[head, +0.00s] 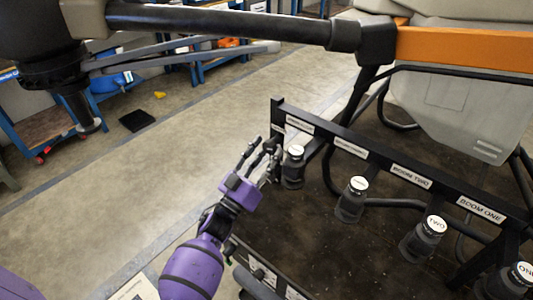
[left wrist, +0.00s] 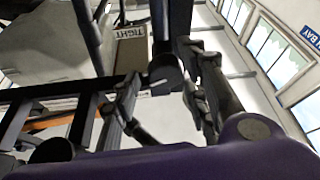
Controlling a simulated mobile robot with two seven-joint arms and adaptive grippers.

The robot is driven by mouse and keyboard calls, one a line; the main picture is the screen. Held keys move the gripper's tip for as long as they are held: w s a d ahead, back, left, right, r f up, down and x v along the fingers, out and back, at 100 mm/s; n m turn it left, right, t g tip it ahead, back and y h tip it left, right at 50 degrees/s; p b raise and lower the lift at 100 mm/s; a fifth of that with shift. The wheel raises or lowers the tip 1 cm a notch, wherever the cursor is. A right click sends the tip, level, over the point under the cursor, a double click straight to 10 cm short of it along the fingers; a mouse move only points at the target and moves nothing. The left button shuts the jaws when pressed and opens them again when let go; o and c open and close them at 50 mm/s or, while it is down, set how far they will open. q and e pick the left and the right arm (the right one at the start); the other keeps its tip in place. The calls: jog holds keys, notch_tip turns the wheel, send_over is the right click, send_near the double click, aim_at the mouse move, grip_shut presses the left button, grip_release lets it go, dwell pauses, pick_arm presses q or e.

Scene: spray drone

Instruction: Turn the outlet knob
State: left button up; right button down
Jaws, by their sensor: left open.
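A row of dark knobs with white caps hangs along a black rail (head: 375,157). The knob at the left end (head: 292,172) is beside my left gripper (head: 263,153); its label is too small to read, so I cannot tell for sure that it is the outlet knob. My left gripper is open, its fingers just left of that knob and apparently not closed on it. In the left wrist view the open fingers (left wrist: 168,98) stand on either side of a dark rounded part (left wrist: 165,72), perhaps the knob. My right gripper is not in view.
Other knobs (head: 351,203) (head: 422,242) stand to the right, under labels reading BOOM TWO (head: 411,175) and BOOM ONE (head: 480,209). A black boom (head: 230,22) crosses above. A grey tank (head: 465,100) stands behind the rail.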

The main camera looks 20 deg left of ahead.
pick_arm(q)
jog(key=shift+c, duration=0.2)
jog(key=c, duration=1)
jog(key=shift+o, duration=0.2)
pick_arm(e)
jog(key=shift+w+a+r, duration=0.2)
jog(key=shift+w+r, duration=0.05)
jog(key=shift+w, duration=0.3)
pick_arm(q)
jog(key=shift+d, duration=0.15)
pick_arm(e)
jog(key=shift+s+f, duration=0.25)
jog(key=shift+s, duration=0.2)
